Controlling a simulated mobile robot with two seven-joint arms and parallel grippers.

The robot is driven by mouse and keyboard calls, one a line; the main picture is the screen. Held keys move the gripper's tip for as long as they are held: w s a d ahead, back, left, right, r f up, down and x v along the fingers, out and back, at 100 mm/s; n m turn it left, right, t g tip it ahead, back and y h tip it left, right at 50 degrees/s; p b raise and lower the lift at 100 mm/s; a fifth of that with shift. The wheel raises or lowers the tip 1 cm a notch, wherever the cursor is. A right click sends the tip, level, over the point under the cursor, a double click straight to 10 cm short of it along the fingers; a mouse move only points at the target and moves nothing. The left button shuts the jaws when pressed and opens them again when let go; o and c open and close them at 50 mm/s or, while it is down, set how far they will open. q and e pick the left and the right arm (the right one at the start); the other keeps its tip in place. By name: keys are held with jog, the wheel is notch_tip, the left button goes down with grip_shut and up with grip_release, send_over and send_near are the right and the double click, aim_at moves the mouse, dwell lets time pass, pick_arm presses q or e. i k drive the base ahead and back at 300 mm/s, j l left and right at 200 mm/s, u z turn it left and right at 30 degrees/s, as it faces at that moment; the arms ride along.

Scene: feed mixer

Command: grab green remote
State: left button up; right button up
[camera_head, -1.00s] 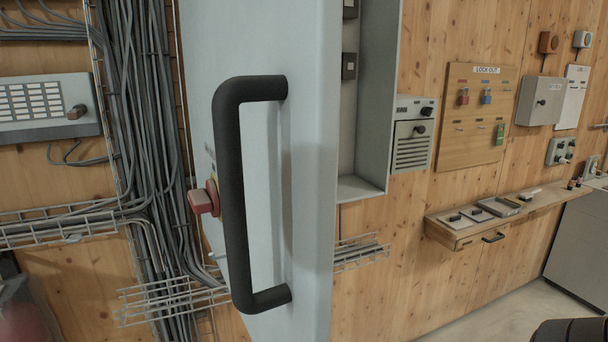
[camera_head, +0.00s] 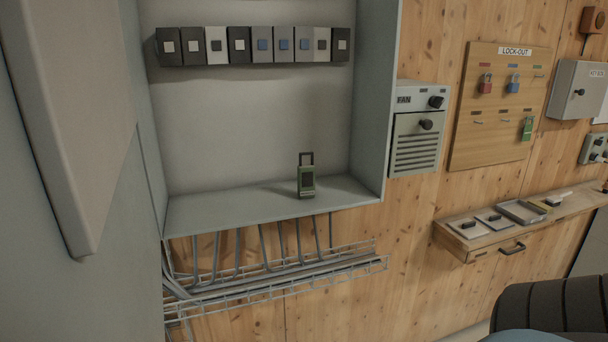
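A small green device with a dark face and a dark loop on top (camera_head: 306,180) stands upright on the bottom shelf of the open grey cabinet (camera_head: 235,205), right of its middle. It is the thing that best fits the green remote, though its loop makes it look like a padlock. Another green item (camera_head: 527,128) hangs on the wooden lock-out board (camera_head: 490,135) at the right. Neither of my grippers shows in the view.
A row of switch blocks (camera_head: 262,45) lines the cabinet's back wall above the device. A pale door panel (camera_head: 70,120) fills the left. A wire cable tray (camera_head: 280,282) runs below the cabinet. A fan box (camera_head: 418,130) and wooden shelf (camera_head: 520,222) are to the right.

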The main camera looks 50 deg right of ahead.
aim_at(306, 173)
jog(key=l, duration=1.5)
jog(key=i+u, duration=0.05)
